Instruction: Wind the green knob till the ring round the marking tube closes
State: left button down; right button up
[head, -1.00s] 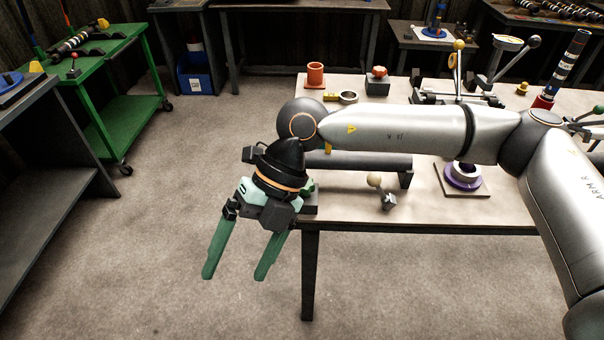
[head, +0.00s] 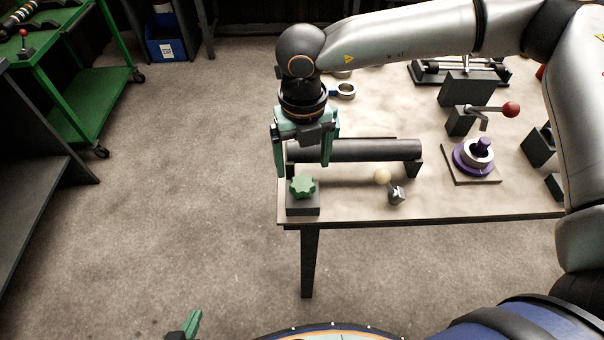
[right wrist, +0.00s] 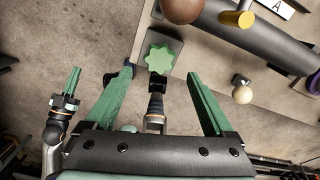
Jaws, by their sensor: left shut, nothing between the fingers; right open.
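The green lobed knob (head: 302,186) sits on a dark block at the table's front left corner; it also shows in the right wrist view (right wrist: 160,59). My right gripper (head: 304,168) is open and empty, pointing down over the knob, with its fingers to either side of it in the right wrist view (right wrist: 160,73). I see no contact with the knob. A dark grey tube (head: 365,150) lies on supports just behind the knob. I cannot make out a ring round it. My left gripper (head: 184,327) is shut and empty, low at the bottom edge, away from the table.
A pale ball-ended lever (head: 383,177) stands right of the knob. A purple ring fixture (head: 474,160) and a red-knobbed lever (head: 509,110) are further right. A metal ring (head: 346,90) lies behind the tube. Floor left of the table is clear.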

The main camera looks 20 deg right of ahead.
aim_at(302, 183)
notch_tip(302, 183, down, 6)
jog(key=shift+f+p, duration=0.1)
jog(key=shift+p, duration=0.2)
jog(key=shift+w, duration=0.1)
jog(key=c, duration=1.4)
